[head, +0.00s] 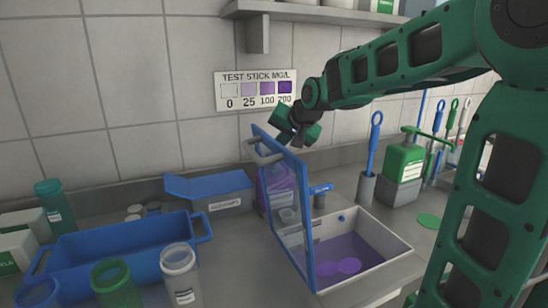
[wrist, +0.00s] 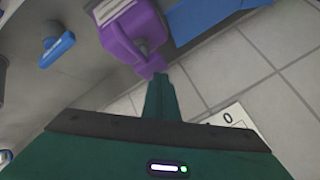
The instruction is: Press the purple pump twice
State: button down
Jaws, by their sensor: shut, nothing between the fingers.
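The purple pump bottle (head: 275,187) stands at the back of the counter, behind a see-through blue-framed panel (head: 304,225). In the wrist view the purple pump (wrist: 150,66) shows its head and spout close to my fingertips, with the bottle body (wrist: 133,33) beyond. My gripper (head: 298,140) is shut and empty, above the bottle and near the top of the panel. It also shows in the wrist view (wrist: 162,80), its fingertips overlapping the pump head's edge. I cannot tell whether they touch it.
A white basin (head: 392,238) with purple liquid sits right of the panel. A blue tray (head: 130,262) and several jars stand at the left. A green bottle (head: 404,162) and a blue-handled tool (head: 374,140) stand at the right. A tiled wall (head: 120,80) and shelf (head: 300,14) are close behind.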

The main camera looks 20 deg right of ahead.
jog(key=shift+r, duration=0.5)
jog(key=shift+r, duration=2.55)
dwell(0.8)
notch_tip(320, 180, up, 4)
jog(key=n, duration=0.9)
jog(key=n+y, duration=0.1)
jog(key=n, duration=0.9)
jog(key=shift+w+d+f, duration=0.1)
jog(key=shift+f, duration=0.05)
jog(key=shift+f, duration=0.1)
jog(key=shift+f, duration=4.3)
